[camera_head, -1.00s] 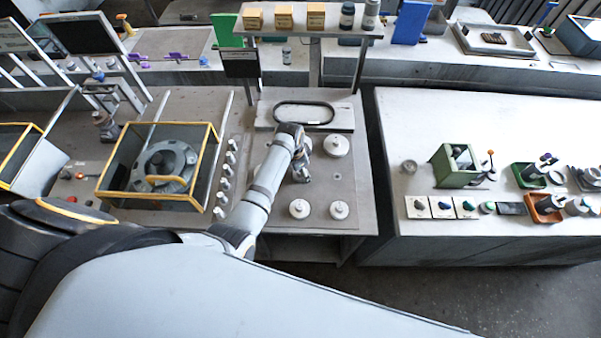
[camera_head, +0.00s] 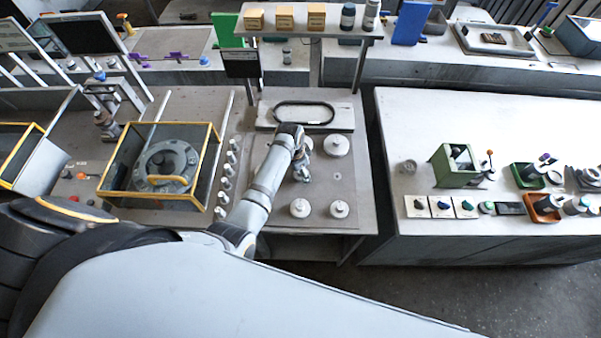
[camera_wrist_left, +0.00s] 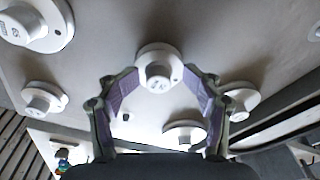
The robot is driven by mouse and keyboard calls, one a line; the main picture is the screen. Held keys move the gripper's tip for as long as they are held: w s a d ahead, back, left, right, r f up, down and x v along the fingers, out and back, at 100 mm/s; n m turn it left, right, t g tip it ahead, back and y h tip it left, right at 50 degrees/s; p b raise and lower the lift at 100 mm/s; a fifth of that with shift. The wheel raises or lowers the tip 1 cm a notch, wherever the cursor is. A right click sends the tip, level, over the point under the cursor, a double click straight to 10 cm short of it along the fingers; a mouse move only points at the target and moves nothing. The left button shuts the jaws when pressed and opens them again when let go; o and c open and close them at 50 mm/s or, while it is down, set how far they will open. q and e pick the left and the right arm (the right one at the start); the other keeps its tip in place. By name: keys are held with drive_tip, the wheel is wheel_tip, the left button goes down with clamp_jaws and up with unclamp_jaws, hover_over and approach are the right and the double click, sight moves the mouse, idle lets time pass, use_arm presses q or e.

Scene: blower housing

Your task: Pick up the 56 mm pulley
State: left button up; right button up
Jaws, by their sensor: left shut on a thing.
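My left gripper (camera_head: 301,174) reaches over the grey workbench plate from the left arm. In the left wrist view its two purple-padded fingers (camera_wrist_left: 158,88) are on either side of a white round pulley (camera_wrist_left: 158,66) with a raised hub, and the gripper is shut on it. The size marking on this pulley is not readable. In the head view the wrist and fingers mostly hide it. Other white pulleys are a large one (camera_head: 337,146) at the back right and two at the front, left (camera_head: 300,208) and right (camera_head: 340,209).
A plate with a black belt loop (camera_head: 304,103) lies behind the gripper. A yellow-edged box with the blower housing (camera_head: 166,166) stands left, with a row of small white parts (camera_head: 228,170) between. A shelf (camera_head: 310,35) rises at the back. A gap separates the right bench (camera_head: 395,120).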

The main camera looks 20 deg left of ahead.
use_arm(q)
drive_tip(key=shift+s+d+r, duration=0.1)
drive_tip(key=shift+s+r, duration=0.1)
drive_tip(key=shift+s, duration=0.1)
drive_tip(key=c, duration=0.6)
drive_tip(key=shift+r+p, duration=0.25)
drive_tip(key=shift+p, duration=0.15)
clamp_jaws()
drive_tip(key=shift+r, duration=0.15)
drive_tip(key=shift+w+r, duration=0.25)
drive_tip(key=shift+r, duration=0.6)
wheel_tip(320, 180, up, 2)
drive_tip(key=shift+w+r, duration=0.1)
drive_tip(key=shift+r, duration=1.3)
